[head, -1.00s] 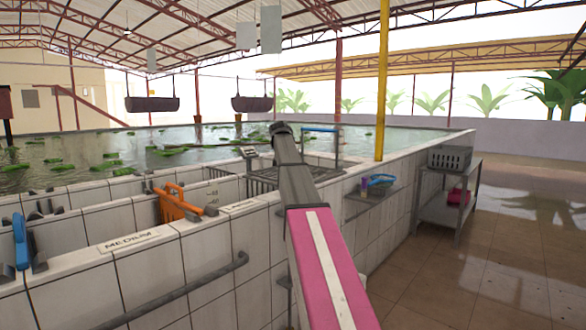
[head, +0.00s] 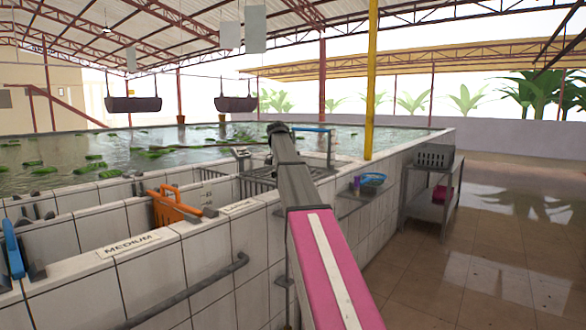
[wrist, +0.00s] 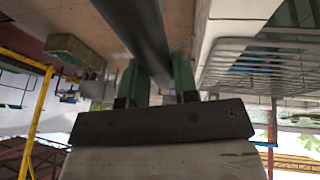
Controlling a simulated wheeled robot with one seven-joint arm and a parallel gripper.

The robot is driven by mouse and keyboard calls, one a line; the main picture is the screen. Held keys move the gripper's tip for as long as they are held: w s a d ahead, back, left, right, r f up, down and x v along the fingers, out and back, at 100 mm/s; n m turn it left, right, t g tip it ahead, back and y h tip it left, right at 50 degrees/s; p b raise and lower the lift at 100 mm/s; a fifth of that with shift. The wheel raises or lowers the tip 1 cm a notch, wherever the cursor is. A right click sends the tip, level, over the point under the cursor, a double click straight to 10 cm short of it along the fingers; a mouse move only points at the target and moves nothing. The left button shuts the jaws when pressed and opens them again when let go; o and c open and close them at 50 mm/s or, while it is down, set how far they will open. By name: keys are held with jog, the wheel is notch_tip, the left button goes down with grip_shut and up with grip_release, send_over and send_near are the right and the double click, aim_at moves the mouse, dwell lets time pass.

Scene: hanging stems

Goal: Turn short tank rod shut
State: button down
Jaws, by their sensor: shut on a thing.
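In the wrist view, my gripper (wrist: 156,75) has its two green fingers on either side of a dark round rod (wrist: 138,25) and is shut on it. The rod runs from between the fingers to the top edge of the picture. The fingers partly hide its near end. In the head view my arm stretches out over the tank wall, and my gripper is hidden. A grey rail (head: 190,292) is fixed to the tank's tiled front, below a label reading MEDIUM (head: 128,246). A second label (head: 238,206) is too small to read surely. I cannot see which tank the held rod belongs to.
An orange rack (head: 172,208) and a blue handle (head: 13,250) stand at the tank walls. A wire rack (wrist: 265,68) is close right of the fingers in the wrist view. A metal stand (head: 430,195) with a grey basket is at right. The tiled floor there is clear.

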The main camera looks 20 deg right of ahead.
jog(key=shift+s, duration=0.1)
jog(key=c, duration=0.9)
grip_release()
jog(key=v, duration=1)
jog(key=shift+a+r, duration=0.15)
jog(key=shift+r, duration=0.2)
